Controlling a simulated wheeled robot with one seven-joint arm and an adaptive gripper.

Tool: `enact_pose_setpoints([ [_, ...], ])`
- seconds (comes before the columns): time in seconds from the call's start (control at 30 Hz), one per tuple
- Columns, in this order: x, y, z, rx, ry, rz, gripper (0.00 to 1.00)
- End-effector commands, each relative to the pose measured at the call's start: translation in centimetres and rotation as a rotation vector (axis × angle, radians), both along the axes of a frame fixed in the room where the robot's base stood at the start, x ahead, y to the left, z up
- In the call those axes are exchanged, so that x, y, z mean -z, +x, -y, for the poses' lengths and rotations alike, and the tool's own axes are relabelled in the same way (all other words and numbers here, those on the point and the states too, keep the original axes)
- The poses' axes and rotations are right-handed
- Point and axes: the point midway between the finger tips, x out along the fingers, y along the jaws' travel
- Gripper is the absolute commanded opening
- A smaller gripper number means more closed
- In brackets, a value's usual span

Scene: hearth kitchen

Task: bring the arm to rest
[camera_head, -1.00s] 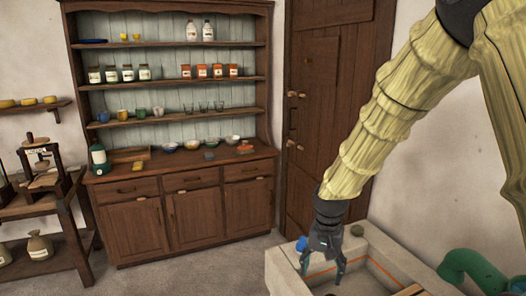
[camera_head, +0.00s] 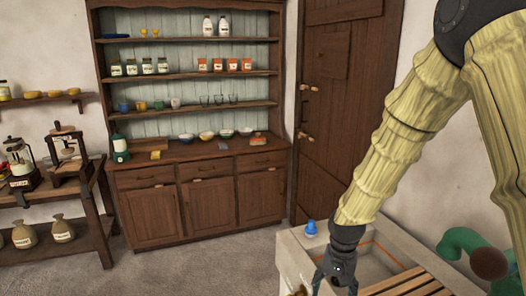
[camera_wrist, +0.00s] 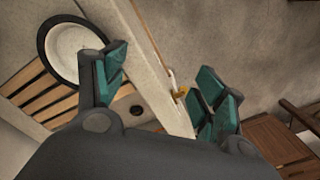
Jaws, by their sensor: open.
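My arm, in a pale yellow ribbed sleeve, reaches down at the right of the head view. My gripper (camera_head: 338,284) hangs at the front edge of the pale stone sink (camera_head: 292,252), its tips partly cut off by the frame's bottom. In the wrist view my gripper (camera_wrist: 160,92) has its teal-padded fingers wide apart with nothing between them. The sink's rim and a brass tap-like piece (camera_wrist: 180,92) show beyond and between the fingers.
A blue-topped item (camera_head: 311,228) stands on the sink's back left corner. A slatted wooden rack (camera_head: 415,284) lies at the right, and a white dark-rimmed plate (camera_wrist: 72,48) shows in the wrist view. A dresser (camera_head: 200,170) with jars and bowls stands behind. The floor at left front is open.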

Motion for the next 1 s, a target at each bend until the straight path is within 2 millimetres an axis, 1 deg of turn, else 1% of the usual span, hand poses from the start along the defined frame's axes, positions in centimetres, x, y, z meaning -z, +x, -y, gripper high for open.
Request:
enact_pose_setpoints([
  [0.03, 1.5, -0.5, -0.1, -0.006, 0.003, -0.005, 0.7],
  [0.17, 4.9, -1.7, -0.6, -0.033, 0.014, -0.006, 0.7],
  [0.27, 8.4, -3.1, -0.7, -0.057, 0.022, -0.008, 0.7],
  [0.3, 10.1, -4.0, -0.7, -0.068, 0.027, -0.01, 0.7],
  [0.37, 12.8, -5.4, -0.7, -0.083, 0.033, -0.01, 0.7],
  [0.4, 14.6, -6.4, -0.6, -0.093, 0.036, -0.011, 0.7],
  [0.47, 17.1, -8.0, -0.5, -0.109, 0.04, -0.01, 0.7],
  [0.5, 18.7, -9.1, -0.5, -0.121, 0.044, -0.009, 0.7],
  [0.57, 21.0, -10.7, -0.4, -0.139, 0.045, -0.007, 0.7],
  [0.6, 22.5, -12.0, -0.4, -0.149, 0.046, -0.007, 0.7],
  [0.67, 24.7, -13.7, -0.3, -0.166, 0.047, -0.006, 0.7],
  [0.7, 26.0, -15.0, -0.2, -0.178, 0.046, -0.005, 0.7],
  [0.77, 27.9, -16.8, 0.0, -0.196, 0.044, -0.004, 0.7],
  [0.8, 29.2, -18.2, 0.2, -0.206, 0.042, -0.003, 0.7],
  [0.87, 30.9, -20.1, 0.4, -0.222, 0.039, -0.002, 0.7],
  [0.9, 31.9, -21.5, 0.6, -0.234, 0.036, -0.002, 0.7],
  [0.97, 33.4, -23.5, 0.8, -0.253, 0.03, -0.002, 0.7],
  [1.0, 34.4, -24.8, 1.0, -0.265, 0.027, -0.002, 0.7],
])
